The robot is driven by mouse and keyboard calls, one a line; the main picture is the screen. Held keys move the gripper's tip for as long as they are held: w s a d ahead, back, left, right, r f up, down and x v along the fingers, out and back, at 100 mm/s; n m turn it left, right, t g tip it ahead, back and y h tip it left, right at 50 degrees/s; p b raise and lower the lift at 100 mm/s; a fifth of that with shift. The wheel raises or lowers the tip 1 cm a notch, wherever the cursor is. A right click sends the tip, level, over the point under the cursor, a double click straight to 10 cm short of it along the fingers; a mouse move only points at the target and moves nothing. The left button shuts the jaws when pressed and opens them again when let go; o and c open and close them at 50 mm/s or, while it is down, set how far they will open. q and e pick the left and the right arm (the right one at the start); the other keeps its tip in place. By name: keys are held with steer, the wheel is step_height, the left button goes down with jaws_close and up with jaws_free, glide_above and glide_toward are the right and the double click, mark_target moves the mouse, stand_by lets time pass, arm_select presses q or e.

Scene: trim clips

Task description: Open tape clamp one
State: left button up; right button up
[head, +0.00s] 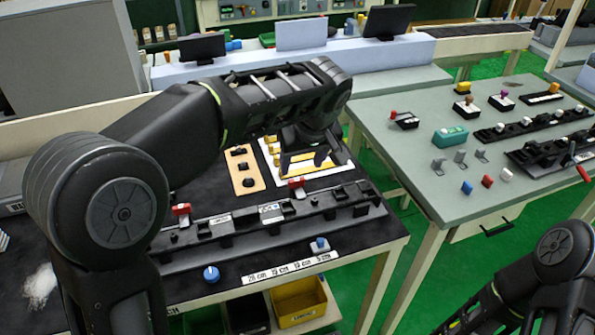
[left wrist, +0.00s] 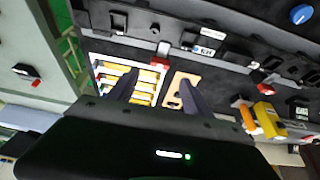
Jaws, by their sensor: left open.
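A long black fixture (head: 270,222) lies across the near part of the dark-topped bench. Two red-handled clamps stand on it, one at the left (head: 181,210) and one nearer the middle (head: 297,184). No readable label shows which is tape clamp one. My left gripper (head: 308,158) is open and empty, beyond the fixture near the middle clamp. In the left wrist view its two dark fingers (left wrist: 158,92) are spread apart above a tan plate (left wrist: 181,84) and a white tray with yellow strips (left wrist: 100,66). Red parts (left wrist: 271,62) also show there along the fixture (left wrist: 215,60).
A yellow bin (head: 299,301) is below. A grey-green table (head: 420,160) with small parts stands at the right. My right arm shows at the lower right.

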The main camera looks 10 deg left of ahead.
mark_target(297, 179)
arm_select(q)
steer(key=shift+p+x, duration=0.6)
steer(key=shift+x, duration=3.35)
steer(key=shift+c, duration=0.6)
jaws_close()
